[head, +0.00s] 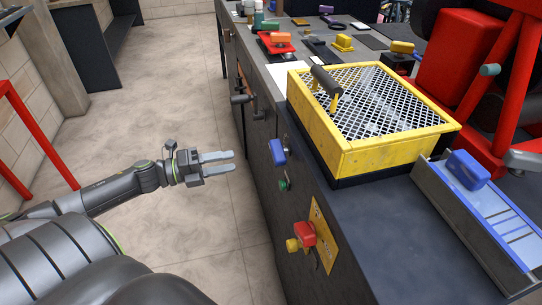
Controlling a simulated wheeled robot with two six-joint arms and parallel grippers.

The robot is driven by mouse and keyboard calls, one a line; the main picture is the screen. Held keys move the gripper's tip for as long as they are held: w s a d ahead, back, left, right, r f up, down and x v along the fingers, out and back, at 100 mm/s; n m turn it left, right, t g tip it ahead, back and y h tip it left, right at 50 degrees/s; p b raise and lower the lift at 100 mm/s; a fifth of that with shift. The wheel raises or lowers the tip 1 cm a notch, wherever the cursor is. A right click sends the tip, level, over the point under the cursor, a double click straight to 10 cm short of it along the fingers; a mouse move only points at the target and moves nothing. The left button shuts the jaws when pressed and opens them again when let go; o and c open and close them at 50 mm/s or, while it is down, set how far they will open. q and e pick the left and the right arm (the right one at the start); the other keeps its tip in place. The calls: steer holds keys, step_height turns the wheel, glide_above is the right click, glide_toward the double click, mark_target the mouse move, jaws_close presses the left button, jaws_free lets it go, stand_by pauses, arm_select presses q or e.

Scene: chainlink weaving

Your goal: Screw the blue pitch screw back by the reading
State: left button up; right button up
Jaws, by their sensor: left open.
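A blue knob (277,152) sits on the bench's front face, below the yellow mesh-topped box. A second blue piece (468,168) sits on a grey rail with blue and white stripes (512,232) at the right. I cannot tell which of the two is the pitch screw, and no reading is legible. My left gripper (234,161) is open and empty, its two fingers pointing right. It is left of the bench face, apart from the blue knob and a little lower in the picture. My right gripper is not in view.
The yellow box (390,155) with a dark handle stands on the dark bench top (365,215). A green knob (284,184) and a red-and-yellow knob (304,234) on a yellow plate stick out of the bench face. A red machine (450,60) stands behind. Floor around my left gripper is clear.

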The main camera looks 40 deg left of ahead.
mark_target(272, 154)
arm_select(q)
steer(key=p+x, duration=0.1)
steer(key=x, duration=0.9)
steer(key=shift+w+d+r, duration=0.1)
steer(key=shift+w, duration=0.1)
steer(key=shift+w+d, duration=0.45)
steer(key=shift+w, duration=0.1)
steer(key=shift+w+d, duration=0.15)
steer(key=shift+w, duration=0.05)
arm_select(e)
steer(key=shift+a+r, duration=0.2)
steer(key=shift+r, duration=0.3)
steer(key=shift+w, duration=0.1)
